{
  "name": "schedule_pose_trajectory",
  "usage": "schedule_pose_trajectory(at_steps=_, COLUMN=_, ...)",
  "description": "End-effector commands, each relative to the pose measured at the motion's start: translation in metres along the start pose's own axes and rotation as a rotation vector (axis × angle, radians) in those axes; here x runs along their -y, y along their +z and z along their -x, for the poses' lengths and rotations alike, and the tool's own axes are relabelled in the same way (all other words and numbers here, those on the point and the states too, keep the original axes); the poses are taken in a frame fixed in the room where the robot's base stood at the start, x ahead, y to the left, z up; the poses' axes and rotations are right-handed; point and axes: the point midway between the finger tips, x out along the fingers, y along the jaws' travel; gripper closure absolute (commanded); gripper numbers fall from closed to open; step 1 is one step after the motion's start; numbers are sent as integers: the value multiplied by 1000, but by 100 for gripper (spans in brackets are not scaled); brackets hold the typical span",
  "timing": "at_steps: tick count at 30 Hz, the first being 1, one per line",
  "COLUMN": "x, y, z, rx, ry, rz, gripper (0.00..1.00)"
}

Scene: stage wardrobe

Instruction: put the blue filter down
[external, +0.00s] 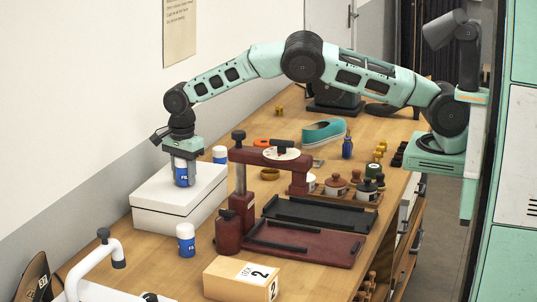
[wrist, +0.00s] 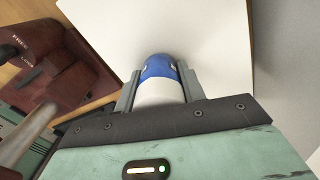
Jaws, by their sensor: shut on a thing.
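My gripper (external: 184,162) is shut on a blue filter (external: 184,175), a blue and white cylinder held upright at the white box. In the wrist view the filter (wrist: 158,70) sits between the two fingers of my gripper (wrist: 160,80), over the white lid. The white box (external: 160,222) is on the wooden bench against the wall. I cannot tell whether the filter's base touches the lid. A second blue and white filter (external: 186,240) stands on the bench in front of the box. A third one (external: 220,154) stands behind the box.
A dark red press (external: 240,190) stands right of the box, with a dark red tray (external: 315,245) and a black tray (external: 320,214) beside it. A cardboard box marked 2 (external: 238,280) is at the front. A teal shoe (external: 323,131) lies farther back.

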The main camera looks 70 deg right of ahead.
Motion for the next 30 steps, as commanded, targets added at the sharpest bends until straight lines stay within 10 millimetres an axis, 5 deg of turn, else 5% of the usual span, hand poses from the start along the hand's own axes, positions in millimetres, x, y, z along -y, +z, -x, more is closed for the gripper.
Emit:
schedule_pose_trajectory(at_steps=7, x=0, y=0, z=-4, rx=0, ry=0, rz=0, gripper=84)
schedule_pose_trajectory(at_steps=8, x=0, y=0, z=-3, rx=0, ry=0, rz=0, gripper=52)
schedule_pose_trajectory(at_steps=10, x=0, y=0, z=-3, rx=0, ry=0, rz=0, gripper=39)
schedule_pose_trajectory(at_steps=22, x=1, y=0, z=6, rx=2, ry=-2, rz=0, gripper=39)
schedule_pose_trajectory(at_steps=30, x=1, y=0, z=57, rx=3, ry=-4, rz=0, gripper=39)
